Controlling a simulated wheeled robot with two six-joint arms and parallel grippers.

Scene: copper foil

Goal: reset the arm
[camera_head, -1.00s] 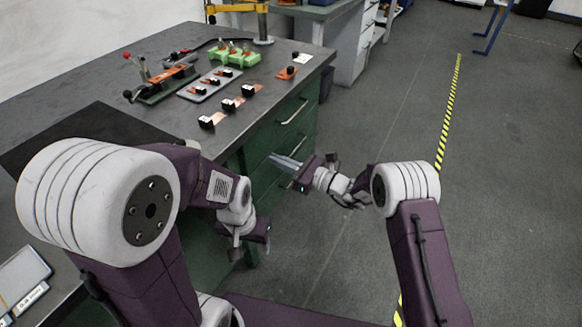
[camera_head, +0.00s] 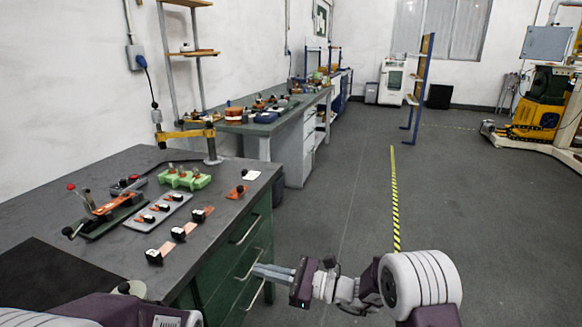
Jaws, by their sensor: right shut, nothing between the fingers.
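My right gripper (camera_head: 272,272) is at the lower middle of the head view, in front of the green drawer cabinet at the workbench's right end. Its grey fingers point left and are closed together with nothing between them. My right arm comes in from the lower right. My left arm shows only as a white joint and purple link along the lower left edge. My left gripper is out of the picture.
The dark workbench (camera_head: 112,167) holds a red-knobbed clamp fixture (camera_head: 105,207), a grey tray (camera_head: 157,213), a green block (camera_head: 184,179) and black-and-copper pieces (camera_head: 178,233). Drawer handles (camera_head: 246,229) project near my right gripper. The floor (camera_head: 345,190) to the right is clear.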

